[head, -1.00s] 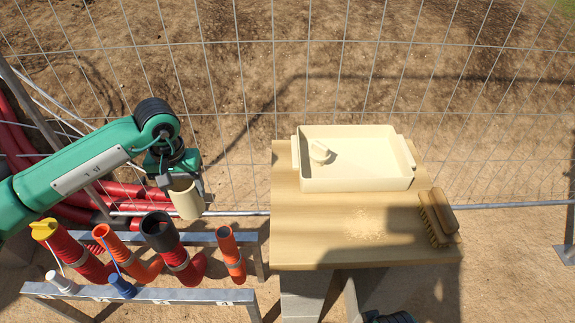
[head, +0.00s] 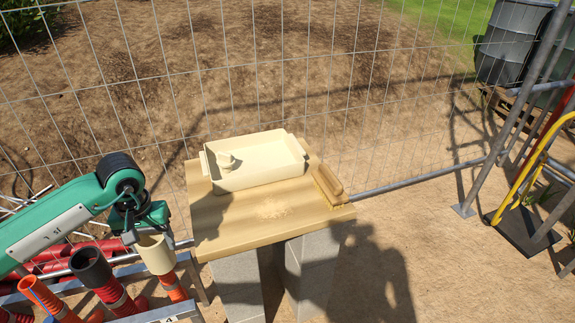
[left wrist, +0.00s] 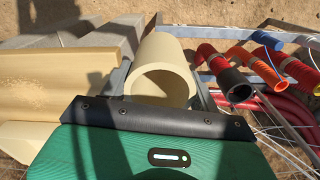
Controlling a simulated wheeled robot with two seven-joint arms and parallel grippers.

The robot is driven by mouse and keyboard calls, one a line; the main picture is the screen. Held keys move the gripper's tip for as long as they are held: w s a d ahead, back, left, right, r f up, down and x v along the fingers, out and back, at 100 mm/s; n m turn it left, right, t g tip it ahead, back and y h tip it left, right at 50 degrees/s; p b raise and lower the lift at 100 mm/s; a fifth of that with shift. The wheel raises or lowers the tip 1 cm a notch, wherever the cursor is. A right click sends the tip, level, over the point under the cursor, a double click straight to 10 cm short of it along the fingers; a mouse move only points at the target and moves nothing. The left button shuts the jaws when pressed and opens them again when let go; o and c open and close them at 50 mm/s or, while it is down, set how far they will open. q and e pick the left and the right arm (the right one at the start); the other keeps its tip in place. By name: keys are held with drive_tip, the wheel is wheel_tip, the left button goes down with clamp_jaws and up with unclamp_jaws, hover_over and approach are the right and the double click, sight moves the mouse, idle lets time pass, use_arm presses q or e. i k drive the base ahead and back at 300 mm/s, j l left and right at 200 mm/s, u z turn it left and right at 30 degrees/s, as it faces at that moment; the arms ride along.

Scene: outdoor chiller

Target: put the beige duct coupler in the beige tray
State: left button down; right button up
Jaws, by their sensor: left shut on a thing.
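The beige duct coupler (head: 155,254) is a short open tube, held in my left gripper (head: 146,232) in the air, left of the table's near left corner. In the left wrist view the coupler (left wrist: 163,68) shows its open end beyond the dark edge of my gripper; the fingertips are hidden there. The beige tray (head: 262,177) is shallow, with side handles, and stands at the back of the wooden table. A small beige fitting (head: 228,161) is inside it at the left. My right gripper is not in view.
The wooden table (head: 225,228) rests on grey blocks (head: 238,285). A brush (head: 329,187) lies at its right edge, sawdust in the middle. A metal rack with orange and black pipe pieces (head: 91,268) stands below my left arm. A wire fence runs behind.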

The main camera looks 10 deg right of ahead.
sight(278, 159)
drive_tip(key=z, duration=1.6)
drive_tip(key=i+z, duration=0.45)
drive_tip(key=z, duration=0.25)
drive_tip(key=i+j+z, duration=0.2)
drive_tip(key=z, duration=0.15)
drive_tip(key=i+j+u, duration=0.1)
drive_tip(key=i, duration=0.6)
drive_tip(key=i+j+u, duration=0.1)
drive_tip(key=i+j, duration=0.15)
drive_tip(key=i, duration=0.45)
drive_tip(key=i+u, duration=0.1)
drive_tip(key=u, duration=1.4)
